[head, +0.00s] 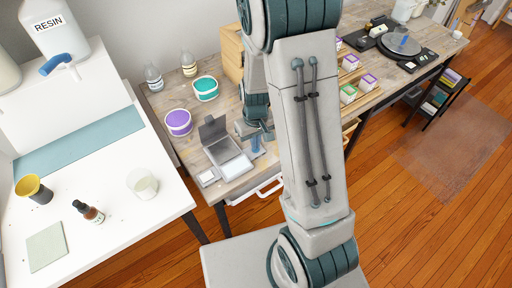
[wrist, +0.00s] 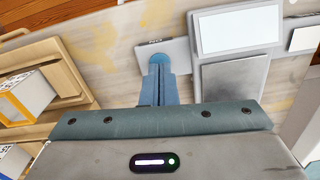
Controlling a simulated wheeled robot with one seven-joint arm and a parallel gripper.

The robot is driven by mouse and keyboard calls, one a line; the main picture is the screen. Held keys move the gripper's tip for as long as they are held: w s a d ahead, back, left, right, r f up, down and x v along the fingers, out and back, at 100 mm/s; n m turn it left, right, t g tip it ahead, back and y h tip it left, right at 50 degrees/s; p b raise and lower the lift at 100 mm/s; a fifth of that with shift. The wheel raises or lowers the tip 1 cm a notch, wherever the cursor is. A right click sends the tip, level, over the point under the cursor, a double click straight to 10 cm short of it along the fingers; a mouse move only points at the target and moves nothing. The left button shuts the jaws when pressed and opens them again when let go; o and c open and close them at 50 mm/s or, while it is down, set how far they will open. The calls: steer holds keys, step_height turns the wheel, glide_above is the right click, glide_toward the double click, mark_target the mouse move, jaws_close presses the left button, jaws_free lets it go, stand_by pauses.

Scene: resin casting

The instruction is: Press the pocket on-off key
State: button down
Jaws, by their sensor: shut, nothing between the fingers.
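A grey pocket device (head: 228,152) lies open on the wooden bench, with a dark lid (head: 213,128) standing up and a pale plate (head: 237,167). In the wrist view its pale plate (wrist: 237,30) is at the upper right, beside a grey panel (wrist: 230,82). My gripper (head: 257,148) is shut and empty, at the device's right side. In the wrist view my blue fingertips (wrist: 160,62) are over a light grey strip (wrist: 182,50) beside the plate. I cannot tell whether they touch it. The on-off key cannot be made out; the fingers may cover it.
A small white block (head: 208,177) lies left of the device. Purple (head: 178,123) and teal (head: 205,89) tubs stand behind it. Small boxes (head: 348,94) on wooden racks are to the right; they also show in the wrist view (wrist: 28,92). A white table (head: 100,190) is at left.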

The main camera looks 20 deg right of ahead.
steer(key=shift+f+b, duration=0.65)
steer(key=shift+f, duration=0.1)
steer(key=shift+r, duration=0.15)
steer(key=shift+r+p, duration=1.9)
steer(key=shift+r, duration=0.55)
